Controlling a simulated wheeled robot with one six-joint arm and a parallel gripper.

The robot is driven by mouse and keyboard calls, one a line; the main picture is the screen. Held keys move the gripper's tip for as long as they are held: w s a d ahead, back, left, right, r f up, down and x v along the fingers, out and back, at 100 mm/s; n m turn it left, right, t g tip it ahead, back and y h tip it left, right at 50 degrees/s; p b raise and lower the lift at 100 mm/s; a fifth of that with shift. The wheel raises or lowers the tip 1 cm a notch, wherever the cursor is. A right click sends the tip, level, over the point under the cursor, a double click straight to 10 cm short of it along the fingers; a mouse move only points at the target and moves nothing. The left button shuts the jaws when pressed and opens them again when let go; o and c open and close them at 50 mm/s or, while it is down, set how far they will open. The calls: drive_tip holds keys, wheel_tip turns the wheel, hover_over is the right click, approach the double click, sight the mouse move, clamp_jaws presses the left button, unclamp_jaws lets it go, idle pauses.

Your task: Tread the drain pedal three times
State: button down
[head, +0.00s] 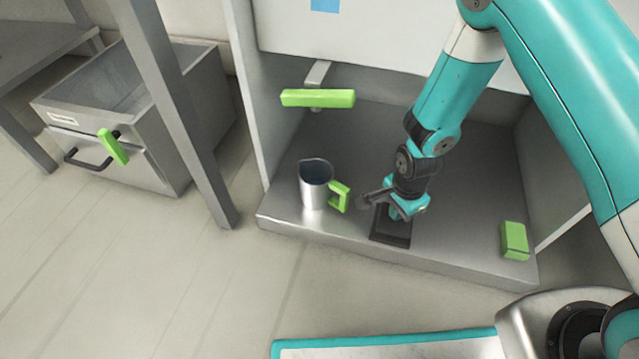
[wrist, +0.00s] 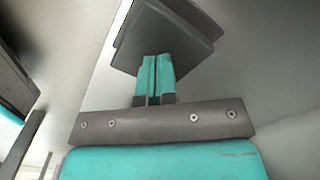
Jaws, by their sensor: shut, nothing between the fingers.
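A dark, flat, square-edged plate that looks like the drain pedal (head: 390,232) lies at the front of the grey metal floor of the bay in the head view. My gripper (head: 393,211) points down over its far part and hides some of it. In the wrist view, my gripper (wrist: 155,78) has its teal fingers shut together with nothing between them. Their tips overlap the dark plate (wrist: 165,35). I cannot tell whether they touch it or how far it is pressed.
A metal jug (head: 313,187) with a green handle stands just left of my gripper. A green bar (head: 318,98) is on a spout behind it. A green block (head: 514,240) sits at the right front. A metal bin (head: 150,120) stands at the left, beyond a post (head: 180,100).

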drive_tip(key=shift+r+p, duration=2.15)
drive_tip(key=shift+r, duration=0.35)
drive_tip(key=f+b, duration=0.1)
drive_tip(key=b, duration=0.4)
drive_tip(key=shift+f+b, duration=0.4)
drive_tip(key=shift+f, duration=0.7)
drive_tip(key=shift+f+b, duration=0.15)
drive_tip(key=shift+b, duration=0.15)
